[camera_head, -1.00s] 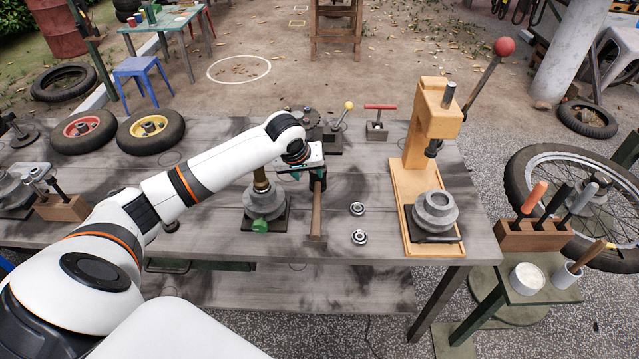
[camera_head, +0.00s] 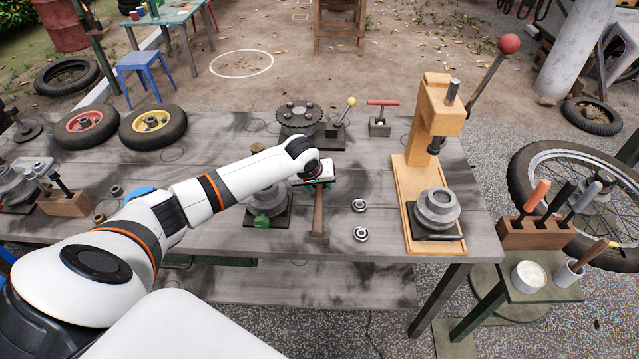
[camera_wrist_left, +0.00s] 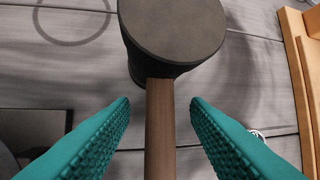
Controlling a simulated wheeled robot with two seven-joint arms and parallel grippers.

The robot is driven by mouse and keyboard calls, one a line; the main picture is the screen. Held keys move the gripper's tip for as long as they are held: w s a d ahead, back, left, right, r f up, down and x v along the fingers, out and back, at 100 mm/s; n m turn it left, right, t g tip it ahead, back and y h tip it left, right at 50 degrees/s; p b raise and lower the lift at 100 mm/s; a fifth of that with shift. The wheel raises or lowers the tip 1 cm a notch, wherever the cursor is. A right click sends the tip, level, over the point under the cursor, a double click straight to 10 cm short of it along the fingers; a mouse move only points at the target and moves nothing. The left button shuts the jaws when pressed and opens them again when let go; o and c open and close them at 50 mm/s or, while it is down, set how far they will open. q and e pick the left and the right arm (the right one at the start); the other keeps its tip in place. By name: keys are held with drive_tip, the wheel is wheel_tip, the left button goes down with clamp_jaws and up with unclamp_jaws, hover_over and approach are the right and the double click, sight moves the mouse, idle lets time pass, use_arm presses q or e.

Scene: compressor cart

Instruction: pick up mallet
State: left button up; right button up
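The mallet (camera_head: 318,217) lies on the grey wooden bench, its brown handle pointing towards the front edge. In the head view my left gripper (camera_head: 318,184) is over it and hides its head. In the left wrist view the mallet's dark round head (camera_wrist_left: 172,28) is at the top and its wooden handle (camera_wrist_left: 160,125) runs down the middle. The two teal fingers of my left gripper (camera_wrist_left: 160,108) are apart, one on each side of the handle, with a visible gap to each. My right gripper is not in view.
A pedestal with a green knob (camera_head: 262,221) stands close left of the mallet. Two small bearings (camera_head: 360,234) lie to its right, then an orange press (camera_head: 428,130). A dark toothed disc (camera_head: 298,113) and lever block are behind. Bare bench (camera_head: 300,244) lies in front.

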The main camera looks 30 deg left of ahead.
use_arm(q)
clamp_jaws()
drive_tip(key=shift+r, duration=0.1)
